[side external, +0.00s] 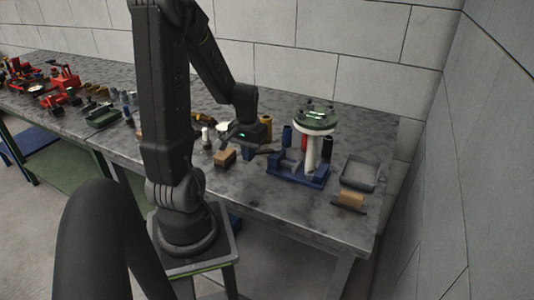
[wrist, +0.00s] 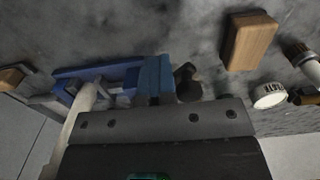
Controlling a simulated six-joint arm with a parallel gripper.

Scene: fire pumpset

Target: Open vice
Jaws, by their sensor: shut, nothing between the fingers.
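The blue vice (side external: 298,174) stands on the grey bench in the side view, and a pale upright post (side external: 311,152) rises from between its jaws. A round green-topped part (side external: 316,121) sits on the post. In the wrist view the vice (wrist: 152,76) lies upper left, with the pale post (wrist: 82,105) beside it. My gripper (side external: 268,151) is shut and empty, low over the bench just left of the vice. A dark round-ended piece (wrist: 187,84) shows by the vice's right end; I cannot tell whether my gripper touches it. The fingertips are hidden in the wrist view.
A wooden block (side external: 224,158) lies left of my gripper; it also shows in the wrist view (wrist: 250,42). Several bottles stand behind the vice. A grey tray (side external: 375,175) and a brush (side external: 350,201) lie to its right. Red equipment (side external: 62,82) fills the far left.

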